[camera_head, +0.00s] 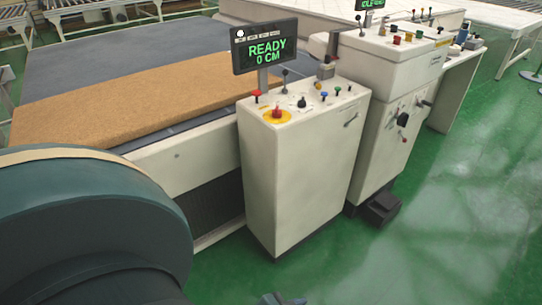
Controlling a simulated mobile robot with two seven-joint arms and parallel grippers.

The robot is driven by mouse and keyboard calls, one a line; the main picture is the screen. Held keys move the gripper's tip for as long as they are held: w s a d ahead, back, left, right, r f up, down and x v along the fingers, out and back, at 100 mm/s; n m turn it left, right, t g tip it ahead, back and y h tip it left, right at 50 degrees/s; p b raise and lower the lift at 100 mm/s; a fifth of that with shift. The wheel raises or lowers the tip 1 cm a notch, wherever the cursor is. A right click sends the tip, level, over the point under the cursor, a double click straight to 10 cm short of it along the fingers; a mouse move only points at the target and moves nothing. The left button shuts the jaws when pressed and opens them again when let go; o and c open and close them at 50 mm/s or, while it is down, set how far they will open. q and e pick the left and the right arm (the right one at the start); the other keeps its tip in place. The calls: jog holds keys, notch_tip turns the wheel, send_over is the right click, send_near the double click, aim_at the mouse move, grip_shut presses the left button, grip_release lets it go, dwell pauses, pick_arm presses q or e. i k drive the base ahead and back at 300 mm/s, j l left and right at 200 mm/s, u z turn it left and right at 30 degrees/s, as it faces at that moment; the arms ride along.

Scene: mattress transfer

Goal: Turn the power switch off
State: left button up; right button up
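A cream control console (300,170) stands in the middle, with a dark display (265,47) reading "READY 0 CM". Its top carries a red mushroom button on a yellow disc (277,113), a black knob (301,102), a lever and several coloured buttons. I cannot tell which control is the power switch.
My large dark green arm link fills the lower left. A bed with a tan slab (130,98) lies left of the console. A black pedal box (380,207) sits on the floor by the second console. Green floor (440,240) is clear at the right.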

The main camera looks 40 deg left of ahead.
aim_at(277, 113)
jog(key=u, duration=1.1)
